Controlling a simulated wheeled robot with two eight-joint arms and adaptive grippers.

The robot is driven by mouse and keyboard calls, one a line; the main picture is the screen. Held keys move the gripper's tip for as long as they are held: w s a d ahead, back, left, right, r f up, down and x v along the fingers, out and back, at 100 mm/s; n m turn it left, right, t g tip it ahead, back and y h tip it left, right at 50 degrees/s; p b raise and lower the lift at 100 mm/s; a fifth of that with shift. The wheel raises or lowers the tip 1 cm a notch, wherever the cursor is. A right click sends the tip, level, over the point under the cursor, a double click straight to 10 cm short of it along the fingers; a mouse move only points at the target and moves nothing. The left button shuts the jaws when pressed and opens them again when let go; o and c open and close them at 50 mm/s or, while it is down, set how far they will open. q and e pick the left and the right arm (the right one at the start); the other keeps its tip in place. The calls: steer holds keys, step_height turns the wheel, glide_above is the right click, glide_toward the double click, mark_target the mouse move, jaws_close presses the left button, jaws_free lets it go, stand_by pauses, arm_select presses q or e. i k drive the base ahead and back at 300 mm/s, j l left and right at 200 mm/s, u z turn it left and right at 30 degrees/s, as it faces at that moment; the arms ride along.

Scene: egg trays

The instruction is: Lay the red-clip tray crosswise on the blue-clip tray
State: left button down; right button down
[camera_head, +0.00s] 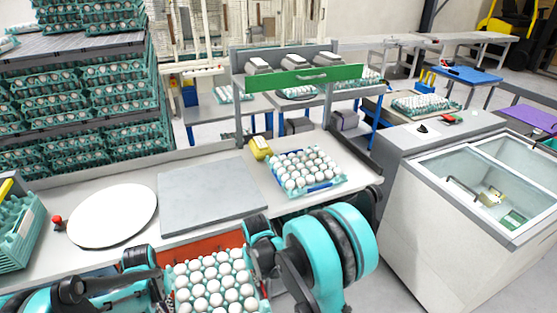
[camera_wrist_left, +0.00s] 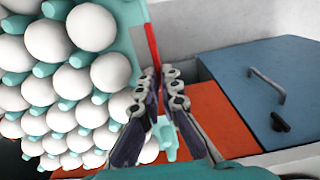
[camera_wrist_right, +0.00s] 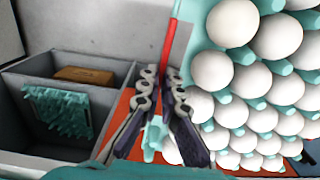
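The red-clip tray (camera_head: 263,296) is teal and full of white eggs, at the bottom middle of the head view, in front of the bench. Its red clips (camera_wrist_left: 152,45) show at its edges in both wrist views (camera_wrist_right: 170,42). My left gripper (camera_wrist_left: 160,76) is shut on one side of this tray, and my right gripper (camera_wrist_right: 160,76) on the opposite side. The blue-clip tray (camera_head: 338,181), also full of white eggs, rests on the bench farther back and right, with blue showing along its near side. No gripper touches it.
A grey square plate (camera_head: 212,194) and a white round disc (camera_head: 112,216) lie on the bench left of the blue-clip tray. A yellow device (camera_head: 260,148) stands close behind that tray. A green-fronted shelf (camera_head: 305,77) rises behind. A glass-topped chest (camera_head: 470,190) stands right.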

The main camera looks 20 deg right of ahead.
mark_target(305, 165)
steer(key=l, duration=2.75)
steer(key=i+u, duration=0.05)
